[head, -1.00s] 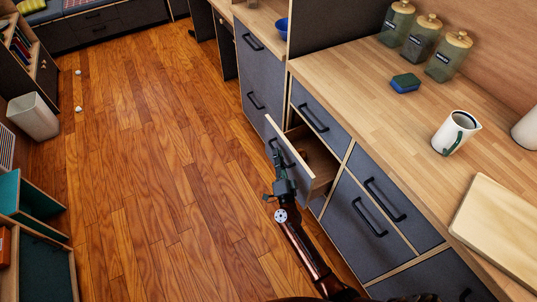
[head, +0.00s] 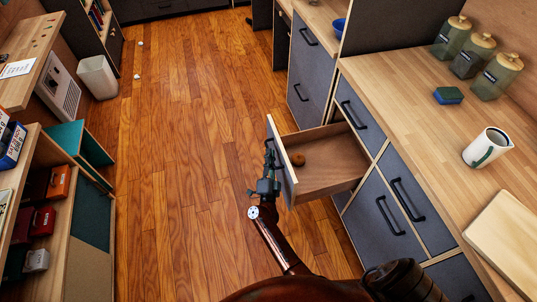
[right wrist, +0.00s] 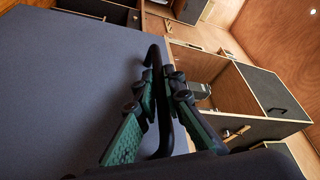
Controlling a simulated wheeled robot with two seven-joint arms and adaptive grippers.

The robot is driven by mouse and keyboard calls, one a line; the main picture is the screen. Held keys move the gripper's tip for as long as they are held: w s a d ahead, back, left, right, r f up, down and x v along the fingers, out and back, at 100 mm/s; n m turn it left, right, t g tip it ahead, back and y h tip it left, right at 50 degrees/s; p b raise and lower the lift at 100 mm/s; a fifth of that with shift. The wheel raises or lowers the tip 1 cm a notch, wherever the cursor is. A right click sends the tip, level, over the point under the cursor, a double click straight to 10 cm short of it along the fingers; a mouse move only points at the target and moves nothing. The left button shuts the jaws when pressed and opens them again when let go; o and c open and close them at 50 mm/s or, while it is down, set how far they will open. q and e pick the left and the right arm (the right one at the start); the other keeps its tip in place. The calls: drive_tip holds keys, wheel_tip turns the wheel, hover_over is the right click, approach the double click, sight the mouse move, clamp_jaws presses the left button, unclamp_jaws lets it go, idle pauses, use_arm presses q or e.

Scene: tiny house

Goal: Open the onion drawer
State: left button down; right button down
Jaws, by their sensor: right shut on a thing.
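The onion drawer (head: 325,168) stands pulled well out of the grey cabinet in the head view. A round brown onion (head: 298,159) lies inside it, near the drawer front. My right gripper (head: 268,168) is at the outer face of the drawer front, shut on the drawer's black handle. In the right wrist view the dark handle (right wrist: 157,60) runs between the fingers of the right gripper (right wrist: 158,95), against the grey drawer front (right wrist: 90,70). My left gripper is not in view.
The wooden counter (head: 420,110) above holds jars, a blue-green sponge (head: 448,95), a white pitcher (head: 487,147) and a cutting board (head: 505,228). The wooden floor (head: 180,180) left of the drawer is clear. Low shelves (head: 75,200) stand at the left.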

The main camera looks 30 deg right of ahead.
drive_tip(key=shift+a+f, duration=0.1)
drive_tip(key=shift+a, duration=0.1)
drive_tip(key=c, duration=2)
unclamp_jaws()
